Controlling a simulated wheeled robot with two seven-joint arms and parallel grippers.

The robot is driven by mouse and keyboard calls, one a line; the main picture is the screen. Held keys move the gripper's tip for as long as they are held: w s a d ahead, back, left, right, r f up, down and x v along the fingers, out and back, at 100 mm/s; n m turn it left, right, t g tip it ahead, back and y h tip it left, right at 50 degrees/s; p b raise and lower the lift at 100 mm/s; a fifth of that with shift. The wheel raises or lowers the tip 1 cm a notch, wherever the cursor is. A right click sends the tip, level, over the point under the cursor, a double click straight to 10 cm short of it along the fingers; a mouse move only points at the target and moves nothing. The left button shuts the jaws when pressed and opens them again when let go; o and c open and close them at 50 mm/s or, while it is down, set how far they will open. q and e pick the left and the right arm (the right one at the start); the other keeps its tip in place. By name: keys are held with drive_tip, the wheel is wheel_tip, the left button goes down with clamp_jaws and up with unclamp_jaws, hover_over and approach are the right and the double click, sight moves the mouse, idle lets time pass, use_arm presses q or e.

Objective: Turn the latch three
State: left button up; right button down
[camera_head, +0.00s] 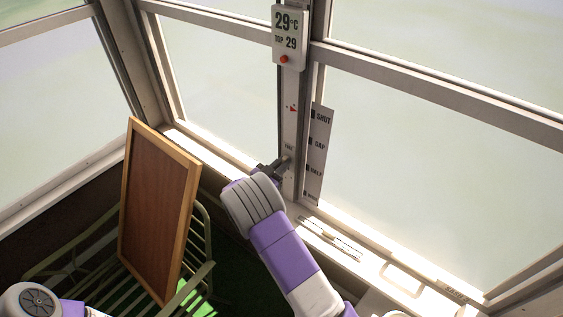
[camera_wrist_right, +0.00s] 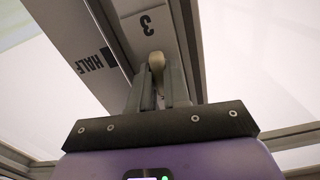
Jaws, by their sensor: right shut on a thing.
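Latch three is a small pale beige knob (camera_wrist_right: 156,62) on the window's upright post, just below a plate marked "3" (camera_wrist_right: 147,25) in the right wrist view. My right gripper (camera_wrist_right: 157,88) has its two grey fingers closed around this knob. In the head view, the right gripper (camera_head: 280,163) is at the post, with the knob (camera_head: 285,157) small at its tips. The fingers hide the knob's lower part. My left gripper is out of view; only a piece of my left arm shows at the lower left.
A scale strip (camera_head: 318,150) marked "SHUT", "GAP" and "HALF" runs beside the post. A display (camera_head: 289,38) reading 29°C with a red button hangs above. A framed brown board (camera_head: 158,210) leans on a green slatted bench (camera_head: 75,268) at left. Small items lie on the sill.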

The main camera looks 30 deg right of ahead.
drive_tip(key=shift+n, duration=0.6)
drive_tip(key=shift+p, duration=0.3)
drive_tip(key=c, duration=1.1)
unclamp_jaws()
drive_tip(key=v, duration=0.7)
drive_tip(key=shift+s+a+b, duration=0.15)
drive_tip(key=shift+a+b, duration=0.1)
drive_tip(key=shift+b, duration=0.2)
